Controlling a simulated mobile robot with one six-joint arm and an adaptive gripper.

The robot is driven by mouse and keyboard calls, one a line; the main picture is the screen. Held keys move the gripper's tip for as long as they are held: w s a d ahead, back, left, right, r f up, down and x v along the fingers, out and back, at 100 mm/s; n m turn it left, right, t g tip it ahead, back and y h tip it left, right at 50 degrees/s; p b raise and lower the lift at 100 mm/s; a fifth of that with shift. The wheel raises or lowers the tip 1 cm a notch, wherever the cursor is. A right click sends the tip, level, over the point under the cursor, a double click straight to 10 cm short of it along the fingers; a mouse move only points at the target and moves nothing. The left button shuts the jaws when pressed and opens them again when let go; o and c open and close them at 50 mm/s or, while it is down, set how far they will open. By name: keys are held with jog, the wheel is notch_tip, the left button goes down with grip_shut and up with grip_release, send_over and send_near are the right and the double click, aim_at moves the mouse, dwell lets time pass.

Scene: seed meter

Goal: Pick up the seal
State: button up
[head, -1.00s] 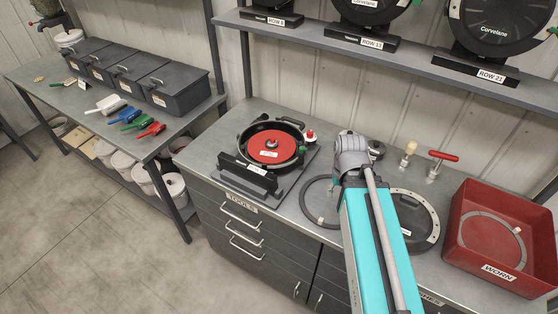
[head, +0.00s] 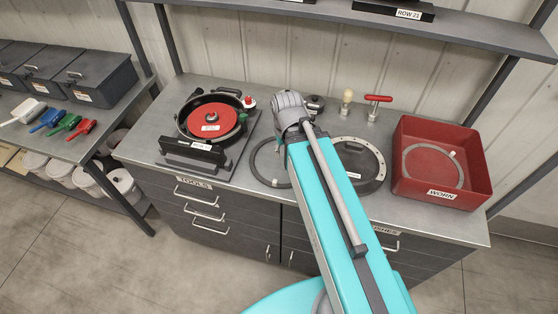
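A thin dark ring (head: 253,164), which looks like the seal, lies flat on the steel bench between the seed meter (head: 182,125) and my teal arm. Its right part is close to or behind the arm. Another, greyish ring (head: 407,165) lies in the red bin marked WORN (head: 455,194), so I cannot be sure from looks alone which one is meant. The meter has a red disc (head: 212,121) in its open black housing. My arm reaches over the bench, and its grey wrist is near the back. My gripper is hidden, and I cannot see its fingers.
A large dark round cover (head: 378,172) lies partly behind my arm. A black knob-like item (head: 316,104), a pale-topped brush (head: 346,101) and a red T-handle tool (head: 376,103) stand at the back. A shelf (head: 440,28) overhangs the bench. Coloured scoops (head: 63,122) lie on the left table.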

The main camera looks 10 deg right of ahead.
notch_tip(320, 180, down, 2)
jog(key=shift+f+b, duration=0.15)
jog(key=shift+b, duration=1.05)
jog(key=shift+s, duration=0.15)
